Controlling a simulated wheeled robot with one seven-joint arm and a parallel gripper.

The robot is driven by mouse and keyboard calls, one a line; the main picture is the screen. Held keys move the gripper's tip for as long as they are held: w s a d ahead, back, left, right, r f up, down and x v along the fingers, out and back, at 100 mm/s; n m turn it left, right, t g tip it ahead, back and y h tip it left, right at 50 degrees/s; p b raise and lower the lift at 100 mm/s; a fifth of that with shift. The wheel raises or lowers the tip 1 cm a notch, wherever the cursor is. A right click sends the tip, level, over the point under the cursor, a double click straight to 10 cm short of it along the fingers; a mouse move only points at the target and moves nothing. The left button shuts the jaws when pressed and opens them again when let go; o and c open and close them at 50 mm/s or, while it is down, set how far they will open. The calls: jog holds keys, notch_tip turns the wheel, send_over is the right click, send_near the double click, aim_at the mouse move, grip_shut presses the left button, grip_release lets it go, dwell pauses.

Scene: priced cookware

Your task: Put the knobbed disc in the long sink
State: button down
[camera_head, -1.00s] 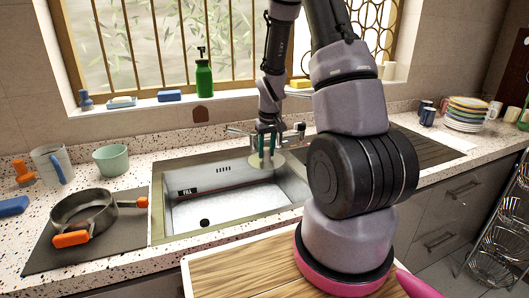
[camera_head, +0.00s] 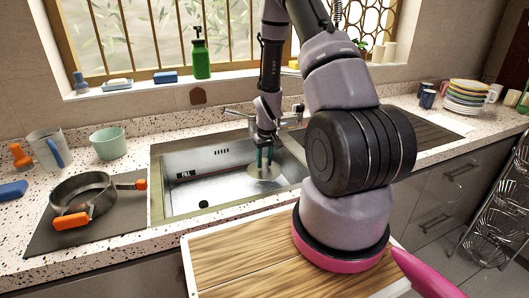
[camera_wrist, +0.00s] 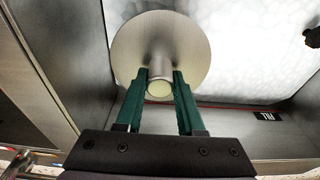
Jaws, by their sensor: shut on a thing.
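The knobbed disc (camera_wrist: 187,50) is a round, greyish metal plate with a knob at its middle. My gripper (camera_wrist: 160,82) has its two green fingers shut on the knob, as the wrist view shows. In the head view the disc (camera_head: 265,172) hangs under my gripper (camera_head: 264,158), inside the outline of the long sink (camera_head: 159,195). The sink is a steel basin with a drain hole and a "FILL" label on its wall. I cannot tell whether the disc touches the sink floor.
A faucet (camera_head: 238,113) stands behind the sink, near my forearm. A wooden board (camera_head: 232,254) lies in front.

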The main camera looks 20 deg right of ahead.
notch_tip(320, 180, down, 8)
jog(key=shift+f, duration=0.1)
dwell(0.4)
grip_release()
dwell(0.4)
jog(key=shift+r, duration=0.2)
notch_tip(320, 180, up, 15)
jog(key=shift+f, duration=0.1)
dwell(0.6)
